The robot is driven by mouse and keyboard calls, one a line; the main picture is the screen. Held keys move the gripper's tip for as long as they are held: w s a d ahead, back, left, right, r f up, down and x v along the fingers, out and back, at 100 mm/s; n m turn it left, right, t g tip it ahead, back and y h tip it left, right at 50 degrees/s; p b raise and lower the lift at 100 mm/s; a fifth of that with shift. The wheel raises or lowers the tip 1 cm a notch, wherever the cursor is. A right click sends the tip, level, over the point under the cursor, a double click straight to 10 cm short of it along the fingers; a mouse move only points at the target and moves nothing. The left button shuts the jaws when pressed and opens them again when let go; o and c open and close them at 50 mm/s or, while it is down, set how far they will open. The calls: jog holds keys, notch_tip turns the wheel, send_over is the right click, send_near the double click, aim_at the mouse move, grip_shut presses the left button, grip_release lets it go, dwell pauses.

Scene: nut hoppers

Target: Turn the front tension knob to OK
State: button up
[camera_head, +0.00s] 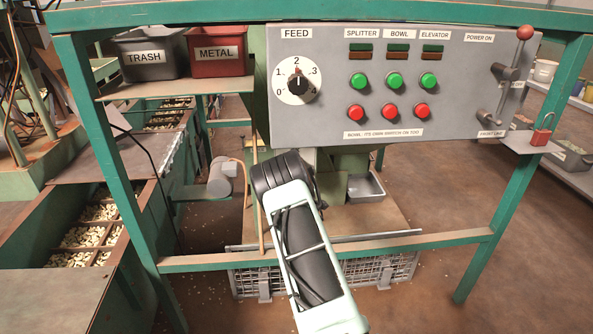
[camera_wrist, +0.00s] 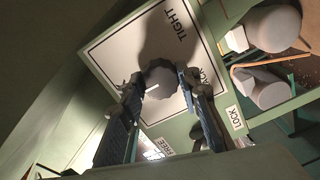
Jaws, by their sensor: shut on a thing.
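In the wrist view, a grey knob (camera_wrist: 162,79) with a short white pointer mark stands on a pale dial plate (camera_wrist: 122,50). The plate reads TIGHT along one edge, and a partly covered word ending in ACK shows beside a finger. No OK label is readable; part of the plate is behind my fingers and in shadow. My gripper (camera_wrist: 159,82) is shut on the knob, one finger on each side. The white mark lies toward the left finger. In the head view my arm hides the knob and my fingers.

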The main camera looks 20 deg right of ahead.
jog(key=shift+d, duration=0.1)
dwell(0.3)
jog(key=o, duration=1.2)
jog(key=shift+c, duration=0.2)
jog(key=shift+s, duration=0.1)
jog(key=v, duration=1.2)
jog(key=shift+r, duration=0.1)
